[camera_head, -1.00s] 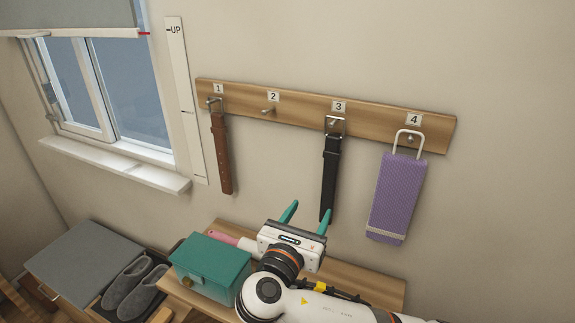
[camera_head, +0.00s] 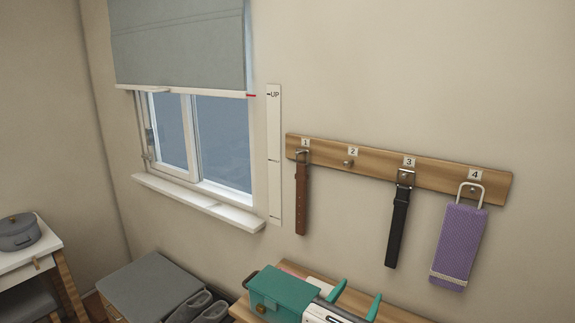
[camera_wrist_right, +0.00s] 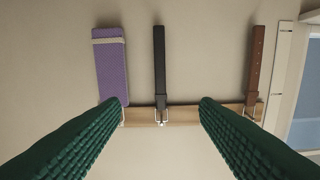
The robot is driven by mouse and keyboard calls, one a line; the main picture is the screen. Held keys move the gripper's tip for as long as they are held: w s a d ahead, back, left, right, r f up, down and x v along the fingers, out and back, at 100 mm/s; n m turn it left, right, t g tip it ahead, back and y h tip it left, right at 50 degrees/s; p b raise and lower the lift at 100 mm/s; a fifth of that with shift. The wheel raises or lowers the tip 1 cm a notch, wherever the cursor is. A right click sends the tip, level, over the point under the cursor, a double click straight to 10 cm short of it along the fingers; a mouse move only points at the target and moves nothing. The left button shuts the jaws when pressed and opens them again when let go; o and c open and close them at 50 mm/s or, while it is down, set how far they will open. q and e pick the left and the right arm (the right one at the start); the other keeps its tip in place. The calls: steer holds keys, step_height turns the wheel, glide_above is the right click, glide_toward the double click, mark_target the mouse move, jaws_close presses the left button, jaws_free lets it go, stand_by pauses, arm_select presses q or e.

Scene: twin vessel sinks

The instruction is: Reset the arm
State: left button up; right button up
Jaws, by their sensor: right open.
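My right gripper (camera_head: 356,301) shows at the bottom of the head view, its two green fingers apart and empty. It is below the hook rail and near the wooden bench, with its arm cut off by the frame's lower edge. In the right wrist view the fingers (camera_wrist_right: 160,105) spread wide with nothing between them; the rail and hanging items lie beyond. My left gripper is in neither view.
The wooden hook rail (camera_head: 376,165) carries a brown belt (camera_head: 302,200) on 1, a black belt (camera_head: 397,228) on 3 and a purple item (camera_head: 459,243) on 4. Hook 2 (camera_head: 349,162) is bare. A teal box (camera_head: 281,292) is left of my gripper. The window (camera_head: 201,140) has a grey blind (camera_head: 180,45).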

steer(key=s+d+f+m+g+y, duration=0.2)
steer(key=s+f+m+g+y, duration=0.1)
steer(key=s+f+m, duration=0.4)
steer(key=s+d+f+m+g+y, duration=0.1)
steer(key=s+f+m+g+y, duration=0.2)
steer(key=f, duration=0.6)
steer(key=s+d+f+m+g+y, duration=0.2)
steer(key=s+d+f+m+g, duration=0.15)
steer(key=s+m, duration=0.45)
steer(key=s+d+f+m+g+y, duration=0.2)
steer(key=s+f+m, duration=0.2)
steer(key=s+m, duration=0.45)
step_height(320, 180, down, 26)
steer(key=g, duration=0.1)
steer(key=s+d+f+g, duration=0.1)
steer(key=s+d+f, duration=0.1)
steer(key=s+f, duration=1.4)
steer(key=shift+s+d+f, duration=0.25)
steer(key=shift+s+d, duration=0.15)
steer(key=shift+s, duration=0.25)
